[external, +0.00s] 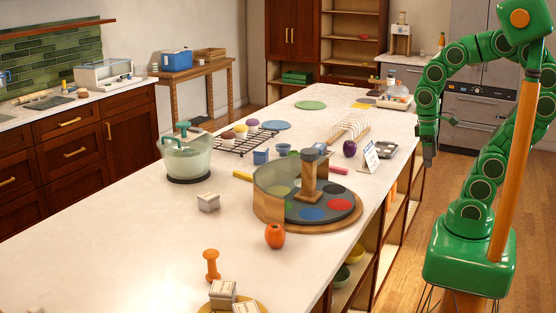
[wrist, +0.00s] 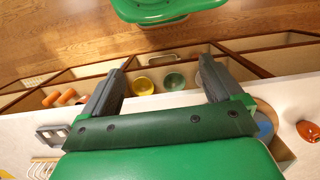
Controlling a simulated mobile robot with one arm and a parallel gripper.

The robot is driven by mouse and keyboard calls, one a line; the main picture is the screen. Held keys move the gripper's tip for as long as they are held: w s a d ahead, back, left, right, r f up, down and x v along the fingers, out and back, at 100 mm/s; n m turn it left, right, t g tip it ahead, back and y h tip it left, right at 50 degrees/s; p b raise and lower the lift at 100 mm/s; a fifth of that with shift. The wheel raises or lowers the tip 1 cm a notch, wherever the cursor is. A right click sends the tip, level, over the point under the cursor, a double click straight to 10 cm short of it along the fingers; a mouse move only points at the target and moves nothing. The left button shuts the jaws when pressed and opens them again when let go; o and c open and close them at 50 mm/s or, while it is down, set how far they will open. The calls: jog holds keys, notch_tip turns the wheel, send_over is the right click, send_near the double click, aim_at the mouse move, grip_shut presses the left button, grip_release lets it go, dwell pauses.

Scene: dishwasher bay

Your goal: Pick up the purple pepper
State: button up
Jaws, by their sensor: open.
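The purple pepper (external: 350,148) stands on the white counter in the external view, beside a small white sign and near the counter's right edge. It does not show in the wrist view. My gripper (external: 428,158) hangs to the right of the counter edge, apart from the pepper, with its fingers pointing down. In the wrist view, my gripper (wrist: 163,68) is open and its two fingers are spread wide with nothing between them.
A white sign (external: 370,157) and a grey tray (external: 384,150) stand right of the pepper, with a wire rack (external: 349,126) behind. A round wooden turntable (external: 283,222) and an orange pepper (external: 275,236) are nearer. Open shelves below the counter hold a yellow bowl (wrist: 144,85).

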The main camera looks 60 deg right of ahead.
jog(key=w+a+r+m+y, duration=0.1)
jog(key=w+r+m+y, duration=0.15)
jog(key=w, duration=0.45)
jog(key=w+r+m+y, duration=0.2)
jog(key=w+r+m, duration=0.2)
jog(key=w, duration=0.4)
jog(key=w+d+m+t+y, duration=0.45)
jog(key=w+d+m, duration=0.45)
jog(key=w+d, duration=0.4)
jog(key=w+d+f+m+t, duration=0.15)
jog(key=d+m, duration=0.25)
jog(key=d, duration=0.4)
jog(key=w+d+f+m+t, duration=0.1)
jog(key=w+d+m+t, duration=0.2)
jog(key=d, duration=0.5)
jog(key=w+d+f+m+t, duration=0.15)
jog(key=d+m, duration=0.25)
jog(key=d, duration=0.4)
jog(key=y, duration=0.1)
send_near(347, 148)
jog(key=shift+w+d+f+t, duration=0.25)
jog(key=shift+w+f, duration=0.55)
jog(key=shift+w, duration=0.05)
jog(key=shift+w+a+f, duration=0.1)
jog(key=shift+f, duration=0.35)
jog(key=shift+r+x, duration=0.15)
jog(key=shift+x, duration=1.75)
jog(key=shift+r+x, duration=0.1)
jog(key=shift+x, duration=1.8)
jog(key=c, duration=1.1)
